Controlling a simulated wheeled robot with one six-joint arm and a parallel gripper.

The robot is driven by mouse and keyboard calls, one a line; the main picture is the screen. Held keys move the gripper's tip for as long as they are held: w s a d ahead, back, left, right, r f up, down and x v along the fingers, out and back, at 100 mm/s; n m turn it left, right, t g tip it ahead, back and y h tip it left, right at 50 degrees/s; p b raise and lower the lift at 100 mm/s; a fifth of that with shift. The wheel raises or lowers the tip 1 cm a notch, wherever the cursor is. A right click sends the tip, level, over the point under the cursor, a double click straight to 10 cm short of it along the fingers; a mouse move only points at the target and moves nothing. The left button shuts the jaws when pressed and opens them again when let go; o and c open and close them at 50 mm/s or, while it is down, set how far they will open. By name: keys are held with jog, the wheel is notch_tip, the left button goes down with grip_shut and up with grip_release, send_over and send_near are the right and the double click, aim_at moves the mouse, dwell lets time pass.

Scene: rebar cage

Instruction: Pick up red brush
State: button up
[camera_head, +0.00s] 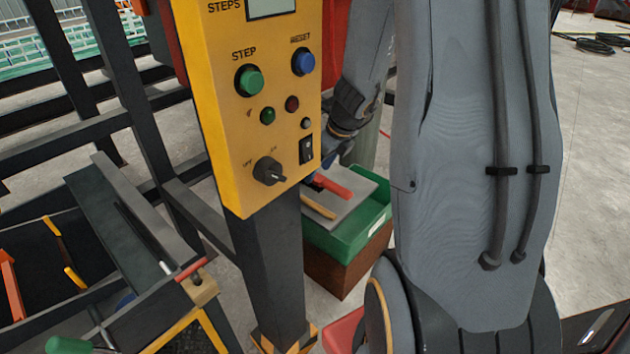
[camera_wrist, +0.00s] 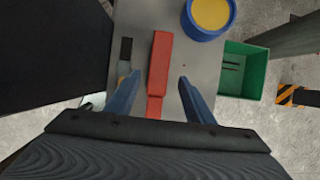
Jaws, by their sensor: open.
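The red brush (camera_wrist: 160,62) lies on a grey board (camera_wrist: 205,72) in the wrist view, with its narrower end toward my gripper. In the head view the red brush (camera_head: 333,186) shows on the grey board above a green crate. My gripper (camera_wrist: 154,84) is open, with one blue finger on each side of the brush's narrower part. Clear space shows between the fingers and the brush in the picture; the height gap cannot be told. In the head view my gripper is mostly hidden behind the yellow control panel.
A blue pot with yellow contents (camera_wrist: 209,14) stands right of the brush. A dark-tipped tool (camera_wrist: 126,52) lies at its left. The green crate (camera_head: 372,222) stands on a brown block. The yellow control panel (camera_head: 262,100) and its dark post stand close by.

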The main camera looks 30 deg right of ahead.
aim_at(316, 177)
jog(key=x, duration=0.3)
jog(key=shift+s+a+f+b, duration=0.15)
jog(key=shift+f+b, duration=0.25)
jog(key=c, duration=1.2)
jog(key=shift+r+p, duration=0.3)
jog(key=shift+r, duration=0.55)
notch_tip(316, 177, up, 2)
jog(key=shift+r+p, duration=0.2)
jog(key=shift+p, duration=0.2)
jog(key=s+d+b, duration=0.2)
jog(key=s+d, duration=0.1)
jog(key=s, duration=0.5)
jog(key=s+d+b, duration=0.3)
jog(key=s, duration=0.6)
jog(key=shift+d+f, duration=0.15)
jog(key=shift+f, duration=0.15)
